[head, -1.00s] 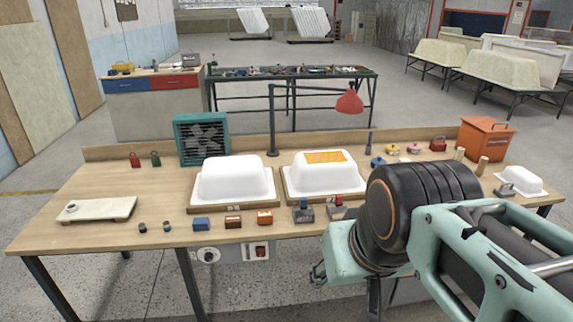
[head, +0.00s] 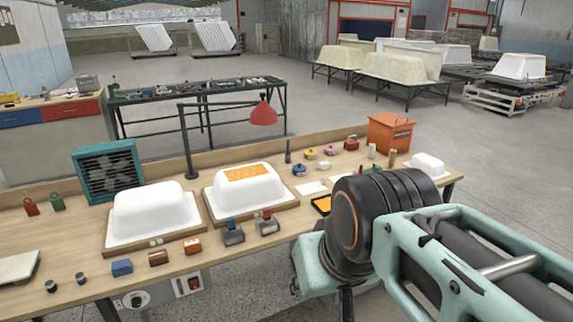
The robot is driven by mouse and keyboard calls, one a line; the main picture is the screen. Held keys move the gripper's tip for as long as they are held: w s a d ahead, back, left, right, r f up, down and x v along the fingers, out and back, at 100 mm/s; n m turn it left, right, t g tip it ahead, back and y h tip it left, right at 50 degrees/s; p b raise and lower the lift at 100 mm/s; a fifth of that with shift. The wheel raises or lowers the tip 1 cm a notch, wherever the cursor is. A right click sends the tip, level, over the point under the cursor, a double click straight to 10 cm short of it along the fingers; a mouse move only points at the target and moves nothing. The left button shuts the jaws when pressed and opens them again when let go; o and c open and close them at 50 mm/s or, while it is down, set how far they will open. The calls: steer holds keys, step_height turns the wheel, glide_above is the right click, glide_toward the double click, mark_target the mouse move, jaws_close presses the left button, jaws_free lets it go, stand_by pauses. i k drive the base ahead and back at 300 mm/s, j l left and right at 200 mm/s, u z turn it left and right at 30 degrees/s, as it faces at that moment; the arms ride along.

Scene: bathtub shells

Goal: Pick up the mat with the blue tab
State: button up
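No mat with a blue tab can be made out clearly in the head view. An orange mesh-like sheet (head: 248,171) lies on top of the right white tub shell (head: 246,194). A flat white piece (head: 313,187) and a yellow piece with a dark border (head: 322,204) lie on the bench right of that shell, the yellow one partly hidden by my arm.
The wooden bench (head: 190,268) also holds a left white shell (head: 153,212), a teal fan box (head: 108,173), a red lamp (head: 263,113), an orange bin (head: 389,133) and several small blocks. Open concrete floor lies right of the bench.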

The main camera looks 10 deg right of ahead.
mark_target(333, 179)
steer(key=i+z, duration=0.45)
steer(key=i+j+z, duration=0.1)
steer(key=i+z, duration=0.15)
steer(key=z, duration=0.2)
steer(key=i+j+z, duration=0.1)
steer(key=i+j, duration=0.3)
steer(key=i, duration=0.15)
steer(key=i+j+z, duration=0.1)
steer(key=i+j, duration=0.3)
steer(key=i, duration=0.1)
